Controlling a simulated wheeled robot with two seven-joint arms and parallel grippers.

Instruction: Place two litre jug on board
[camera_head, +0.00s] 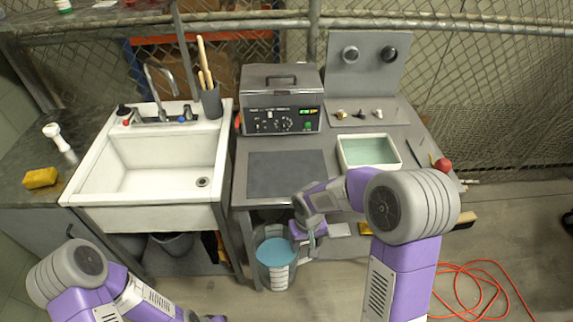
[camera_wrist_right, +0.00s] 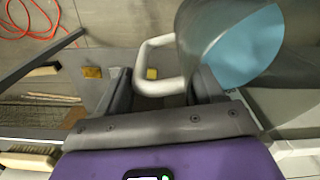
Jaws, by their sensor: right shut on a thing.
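The two litre jug (camera_head: 278,275) is clear with graduation marks and holds blue liquid. It hangs in front of the bench's front edge, below the bench top. My right gripper (camera_head: 312,238) is shut on its handle. In the right wrist view the pale handle (camera_wrist_right: 150,66) sits between the fingers, with the jug (camera_wrist_right: 205,38) at upper right. The board (camera_head: 286,175) looks like a flat dark grey rectangle on the bench; its top is empty. My left arm is at lower left; only a dark bit of its gripper (camera_head: 214,318) shows at the bottom edge.
A grey tank unit (camera_head: 282,100) with a control panel stands behind the board. A white tray (camera_head: 369,152) with pale green contents lies right of it. A white sink (camera_head: 158,165) is at left. An orange cable (camera_head: 478,285) lies on the floor at right.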

